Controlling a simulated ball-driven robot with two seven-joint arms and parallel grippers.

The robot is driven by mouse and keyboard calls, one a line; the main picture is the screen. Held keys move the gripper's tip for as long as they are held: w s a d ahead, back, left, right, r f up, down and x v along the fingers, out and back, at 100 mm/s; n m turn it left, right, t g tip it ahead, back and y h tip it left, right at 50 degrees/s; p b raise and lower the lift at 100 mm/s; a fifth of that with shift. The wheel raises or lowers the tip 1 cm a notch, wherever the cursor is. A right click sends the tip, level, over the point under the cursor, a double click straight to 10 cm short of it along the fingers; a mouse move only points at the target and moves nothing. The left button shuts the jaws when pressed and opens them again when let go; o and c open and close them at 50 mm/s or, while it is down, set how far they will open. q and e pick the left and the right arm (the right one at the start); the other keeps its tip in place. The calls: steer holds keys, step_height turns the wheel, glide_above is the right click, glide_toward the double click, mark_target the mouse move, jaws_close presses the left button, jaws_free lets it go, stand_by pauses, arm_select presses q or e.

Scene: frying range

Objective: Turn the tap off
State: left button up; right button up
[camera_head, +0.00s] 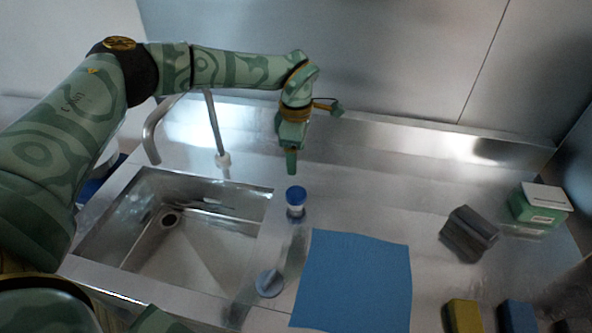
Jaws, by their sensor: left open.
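The tap's curved grey spout (151,137) shows at the back left of the steel sink (190,243), partly behind my left arm. I cannot make out the tap's lever. I cannot tell whether water runs. My left gripper (291,162) points down to the right of the tap, above the counter behind a blue-capped white container (296,201). It is open and nothing shows in it. My right gripper is not in view.
A blue cloth (353,281) lies right of the sink, with a grey round piece (269,284) at its left. Dark grey blocks (468,234), a green-and-white box (540,206), a yellow sponge (464,315) and a blue one (518,316) are at right. The back counter is clear.

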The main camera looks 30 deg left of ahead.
arm_select(q)
step_height(320, 180, up, 3)
steer(key=shift+r, duration=0.1)
stand_by(0.5)
